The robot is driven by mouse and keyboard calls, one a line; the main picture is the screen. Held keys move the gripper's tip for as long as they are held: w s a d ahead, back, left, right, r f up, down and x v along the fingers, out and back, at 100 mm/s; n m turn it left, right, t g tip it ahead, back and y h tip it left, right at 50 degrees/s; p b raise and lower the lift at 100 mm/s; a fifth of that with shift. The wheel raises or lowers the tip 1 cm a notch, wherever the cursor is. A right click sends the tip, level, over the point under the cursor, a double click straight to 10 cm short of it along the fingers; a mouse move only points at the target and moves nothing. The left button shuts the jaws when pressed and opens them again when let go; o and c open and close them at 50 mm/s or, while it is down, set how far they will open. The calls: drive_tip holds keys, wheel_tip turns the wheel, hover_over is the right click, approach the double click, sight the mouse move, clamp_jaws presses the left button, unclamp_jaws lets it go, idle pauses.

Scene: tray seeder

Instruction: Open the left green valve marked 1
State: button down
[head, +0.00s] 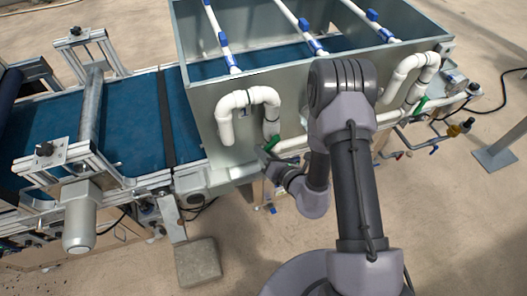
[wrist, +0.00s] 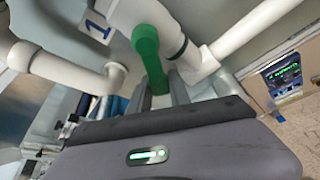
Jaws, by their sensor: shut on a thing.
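The left green valve (head: 271,142) is on the white pipe at the front wall of the grey bin, mostly hidden by my gripper in the head view. In the wrist view its green handle (wrist: 150,52) runs down from the white pipe to between my fingers. A label with a blue 1 (wrist: 96,25) is on the wall beside it. My gripper (wrist: 160,92) is shut on the handle; it also shows in the head view (head: 270,155), at the pipe. The fingertips are partly hidden by the handle and the gripper body.
Another green valve (head: 421,104) is on the right pipe of the bin (head: 203,103). A blue conveyor belt (head: 130,125) runs left of it. A small display box (wrist: 282,75) is at the right in the wrist view. The floor in front is largely clear.

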drive_tip(key=shift+r, duration=0.1)
drive_tip(key=c, duration=1.2)
unclamp_jaws()
